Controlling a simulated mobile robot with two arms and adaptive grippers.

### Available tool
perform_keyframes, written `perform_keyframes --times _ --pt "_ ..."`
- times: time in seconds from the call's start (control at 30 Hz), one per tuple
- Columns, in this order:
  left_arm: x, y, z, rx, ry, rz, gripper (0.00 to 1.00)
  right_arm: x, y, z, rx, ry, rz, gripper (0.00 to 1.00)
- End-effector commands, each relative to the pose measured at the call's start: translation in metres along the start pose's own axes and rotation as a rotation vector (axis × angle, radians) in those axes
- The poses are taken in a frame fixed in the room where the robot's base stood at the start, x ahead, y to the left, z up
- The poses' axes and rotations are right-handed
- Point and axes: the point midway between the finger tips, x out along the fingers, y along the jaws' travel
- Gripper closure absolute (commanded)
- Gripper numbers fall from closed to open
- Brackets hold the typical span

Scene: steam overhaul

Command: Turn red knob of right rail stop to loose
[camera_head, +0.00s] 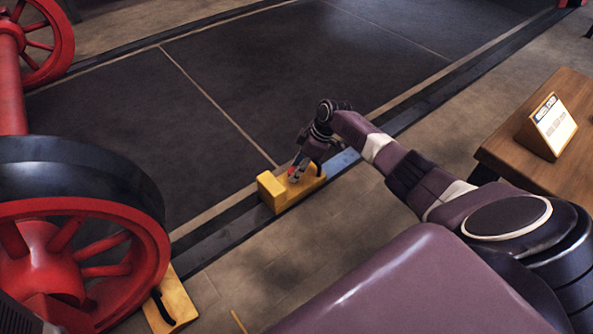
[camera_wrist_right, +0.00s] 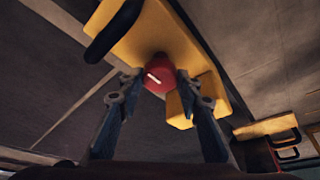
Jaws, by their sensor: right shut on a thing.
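The yellow rail stop (camera_head: 285,196) sits on the dark rail in the middle of the head view, with a black handle at one end. Its red knob (camera_wrist_right: 158,74) has a white line on top and shows in the middle of the right wrist view, in front of the yellow body (camera_wrist_right: 140,42). My right gripper (camera_head: 297,172) is at the knob, and its two fingers (camera_wrist_right: 158,82) are on either side of it, shut on it. In the head view the fingers mostly hide the knob. My left gripper is not in view.
Red wheels on an axle (camera_head: 75,262) stand at the left. Another yellow stop (camera_head: 177,302) with a black handle lies beside the near wheel. A wooden table (camera_head: 497,147) with a sign (camera_head: 548,127) stands at the right. The dark floor panel beyond the rail is clear.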

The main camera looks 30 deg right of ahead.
Motion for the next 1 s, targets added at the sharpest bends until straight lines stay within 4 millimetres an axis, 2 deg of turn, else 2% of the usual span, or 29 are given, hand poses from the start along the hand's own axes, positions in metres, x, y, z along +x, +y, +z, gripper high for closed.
perform_keyframes --times 0.37,0.4,0.57,0.87,1.0 --pt "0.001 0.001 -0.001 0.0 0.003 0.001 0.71 0.0 -0.001 0.0 -0.007 -0.001 -0.003 0.92" --pt "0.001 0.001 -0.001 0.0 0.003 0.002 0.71 0.001 -0.001 0.0 -0.007 -0.001 -0.003 0.66" --pt "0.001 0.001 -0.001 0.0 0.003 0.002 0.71 0.0 0.0 0.0 -0.006 -0.001 -0.002 0.51" --pt "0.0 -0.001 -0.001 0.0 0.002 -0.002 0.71 -0.002 0.0 -0.001 -0.005 0.0 -0.001 0.51" --pt "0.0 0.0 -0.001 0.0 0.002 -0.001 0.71 -0.013 0.001 -0.006 -0.008 0.001 0.0 0.51"
